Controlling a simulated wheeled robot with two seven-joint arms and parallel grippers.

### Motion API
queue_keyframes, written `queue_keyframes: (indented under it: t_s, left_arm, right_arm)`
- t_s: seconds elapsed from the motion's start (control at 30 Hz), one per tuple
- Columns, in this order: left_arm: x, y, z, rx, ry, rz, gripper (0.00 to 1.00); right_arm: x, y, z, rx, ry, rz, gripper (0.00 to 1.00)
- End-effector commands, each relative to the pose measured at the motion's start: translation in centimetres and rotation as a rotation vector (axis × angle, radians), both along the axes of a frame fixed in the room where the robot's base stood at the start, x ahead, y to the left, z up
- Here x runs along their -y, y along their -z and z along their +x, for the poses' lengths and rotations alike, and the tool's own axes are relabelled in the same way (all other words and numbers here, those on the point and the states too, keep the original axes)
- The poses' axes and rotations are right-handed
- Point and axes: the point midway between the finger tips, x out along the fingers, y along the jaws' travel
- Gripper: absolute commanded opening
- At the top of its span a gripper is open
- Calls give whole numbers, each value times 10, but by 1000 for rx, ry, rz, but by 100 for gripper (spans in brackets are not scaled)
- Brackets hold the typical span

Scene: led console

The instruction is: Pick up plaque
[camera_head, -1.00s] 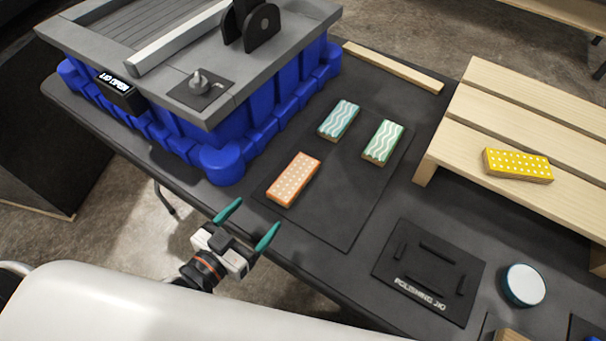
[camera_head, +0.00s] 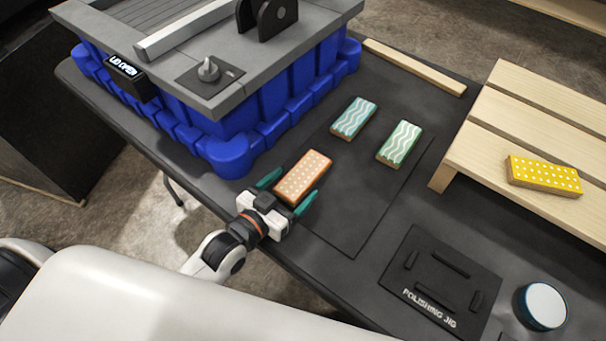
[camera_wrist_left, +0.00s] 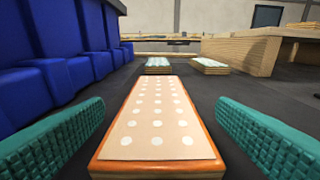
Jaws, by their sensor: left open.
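An orange plaque with white dots (camera_head: 303,177) lies on the dark mat on the table. My left gripper (camera_head: 289,188) is open, with one teal finger on each side of its near end. In the left wrist view the dotted plaque (camera_wrist_left: 157,120) runs lengthwise between the spread fingers (camera_wrist_left: 160,140), with a gap on both sides. A blue wavy plaque (camera_head: 353,118) and a green wavy plaque (camera_head: 399,143) lie farther back on the mat. A yellow dotted plaque (camera_head: 544,175) lies on the wooden slatted stand. My right gripper is not in view.
A blue bin with a grey top (camera_head: 228,152) stands close on the left of the plaques. The wooden stand (camera_head: 466,144) is at the right. A polishing jig (camera_head: 440,281) and a round white-topped puck (camera_head: 543,305) sit at the front right.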

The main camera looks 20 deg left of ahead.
Motion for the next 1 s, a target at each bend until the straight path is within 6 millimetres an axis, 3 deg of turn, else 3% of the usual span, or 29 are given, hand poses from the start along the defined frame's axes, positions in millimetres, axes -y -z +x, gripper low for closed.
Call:
queue_keyframes:
  t_s: [0.2,0.47,0.8,1.0]
  left_arm:
    - [9,1,28,2,0,-2,80]
    - [10,3,30,-1,0,0,80]
    - [9,2,30,1,0,0,30]
    - [9,1,30,1,0,0,30]
  right_arm:
    - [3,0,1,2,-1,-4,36]
    - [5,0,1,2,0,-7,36]
    - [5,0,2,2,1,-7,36]
    - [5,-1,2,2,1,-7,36]
